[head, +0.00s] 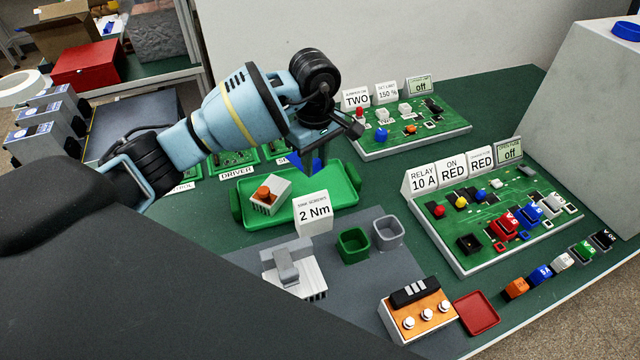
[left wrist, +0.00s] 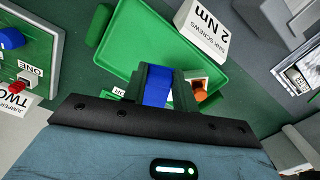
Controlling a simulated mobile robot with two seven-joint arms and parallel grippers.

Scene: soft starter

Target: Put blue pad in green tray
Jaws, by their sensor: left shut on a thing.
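The green tray (head: 338,183) lies on the dark green table, in the middle of the head view. It holds a small white block with an orange knob (head: 265,193). My left gripper (head: 310,162) points down over the tray's far part. It is shut on the blue pad (head: 296,160), which is partly hidden by the gripper. In the left wrist view the blue pad (left wrist: 157,86) sits between the fingers, over the green tray (left wrist: 150,38). I cannot tell whether the pad touches the tray floor. My right gripper is not in view.
A "2 Nm" sign block (head: 313,212) stands at the tray's near edge. Green and grey cups (head: 388,231) stand on a grey mat nearby. Two circuit boards (head: 495,215) with signs are to the right. A red dish (head: 476,313) lies at the front right.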

